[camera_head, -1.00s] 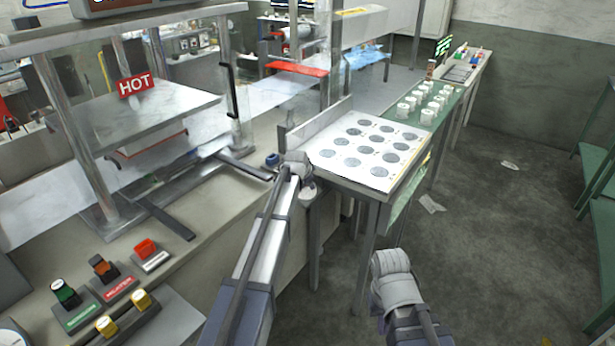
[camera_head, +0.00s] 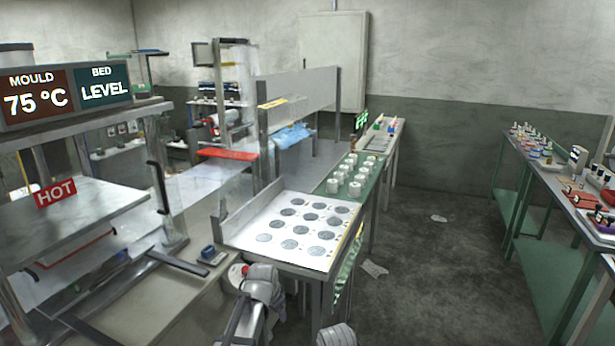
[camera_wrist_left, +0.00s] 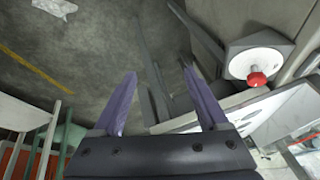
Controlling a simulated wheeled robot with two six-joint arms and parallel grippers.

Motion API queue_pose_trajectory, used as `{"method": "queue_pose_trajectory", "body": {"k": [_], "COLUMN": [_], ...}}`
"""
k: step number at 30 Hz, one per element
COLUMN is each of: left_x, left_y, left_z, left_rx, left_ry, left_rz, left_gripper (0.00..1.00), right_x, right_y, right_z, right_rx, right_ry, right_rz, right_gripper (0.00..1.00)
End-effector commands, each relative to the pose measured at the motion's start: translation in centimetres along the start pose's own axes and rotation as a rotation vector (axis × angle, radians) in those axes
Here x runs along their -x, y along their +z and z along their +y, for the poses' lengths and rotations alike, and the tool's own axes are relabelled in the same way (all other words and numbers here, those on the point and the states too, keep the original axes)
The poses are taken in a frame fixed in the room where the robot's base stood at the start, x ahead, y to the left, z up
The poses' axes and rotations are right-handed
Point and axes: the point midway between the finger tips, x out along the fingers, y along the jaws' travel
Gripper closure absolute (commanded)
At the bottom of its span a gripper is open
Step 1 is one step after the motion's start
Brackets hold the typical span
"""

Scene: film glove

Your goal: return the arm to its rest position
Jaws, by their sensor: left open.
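My left arm (camera_head: 258,285) comes up from the bottom of the head view, in front of the near edge of the white table. My left gripper (camera_wrist_left: 160,72) shows in the left wrist view, where its two purple fingers stand apart with nothing between them. The floor and some table legs show beyond the fingers. In the head view its fingers cannot be made out. Only a pale rounded part of my right arm (camera_head: 336,335) shows at the bottom edge, and its gripper is out of the picture.
A white table with grey discs (camera_head: 300,222) stands close ahead of the left arm. A red knob (camera_wrist_left: 256,79) is right of the fingers. The press with a HOT sign (camera_head: 55,192) is at left. Open floor (camera_head: 430,280) lies between the tables and the green bench (camera_head: 530,225).

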Motion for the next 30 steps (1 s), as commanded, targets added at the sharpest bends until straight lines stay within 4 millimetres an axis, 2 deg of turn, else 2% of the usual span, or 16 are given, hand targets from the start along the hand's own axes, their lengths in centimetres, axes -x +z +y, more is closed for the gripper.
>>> {"method": "queue_pose_trajectory", "body": {"k": [1,3,6,9,12,15,18,30], "left_x": [1.6,3.1,5.4,7.4,8.9,9.9,10.2,10.3], "left_y": [2.4,4.9,8.7,12.0,14.5,16.0,16.6,16.6], "left_z": [3.8,7.8,12.6,16.0,18.2,19.4,19.9,19.9], "left_rx": [0.021,0.065,0.123,0.173,0.211,0.234,0.246,0.25], "left_ry": [0.03,0.065,0.093,0.103,0.099,0.093,0.09,0.089], "left_rz": [-0.046,-0.117,-0.22,-0.31,-0.377,-0.42,-0.44,-0.444], "left_gripper": [0.24,0.24,0.24,0.24,0.24,0.24,0.24,0.24], "right_x": [0.3,0.5,0.8,1.0,1.1,1.2,1.2,1.2], "right_y": [0.0,0.0,0.1,0.1,0.1,0.1,0.1,0.1], "right_z": [0.0,0.1,0.1,0.1,0.1,0.1,0.1,0.1], "right_rx": [0.0,0.0,0.0,0.0,0.0,0.0,0.0,0.0], "right_ry": [0.0,0.0,0.0,0.0,0.0,0.0,0.0,0.0], "right_rz": [0.0,0.0,0.0,0.0,0.0,0.0,0.0,0.0], "right_gripper": [1.0,1.0,1.0,1.0,1.0,1.0,1.0,1.0]}}
